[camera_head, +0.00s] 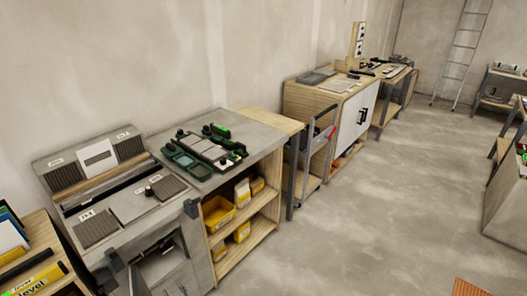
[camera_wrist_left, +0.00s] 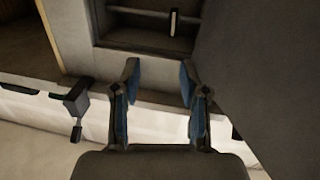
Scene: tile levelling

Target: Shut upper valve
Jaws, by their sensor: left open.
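My left gripper (camera_wrist_left: 160,82) shows in the left wrist view with its two blue-padded fingers apart and nothing between them. Beyond the fingertips is a dark recess with a horizontal bar, and a small pale-faced lever (camera_wrist_left: 173,22) stands across that bar. The lever looks like a valve handle, but I cannot tell whether it is the upper valve. A dark fitting with a small handle (camera_wrist_left: 76,104) sits left of the fingers, apart from them. In the head view, an open cabinet recess (camera_head: 161,258) shows at lower left. I cannot make out my right gripper.
A grey bench (camera_head: 116,208) with slotted panels stands at lower left. Beside it is a wooden shelf unit (camera_head: 250,228) with yellow bins. A trolley and white-doored cabinet (camera_head: 352,122) stand farther along the wall. The concrete floor (camera_head: 390,205) at right is open.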

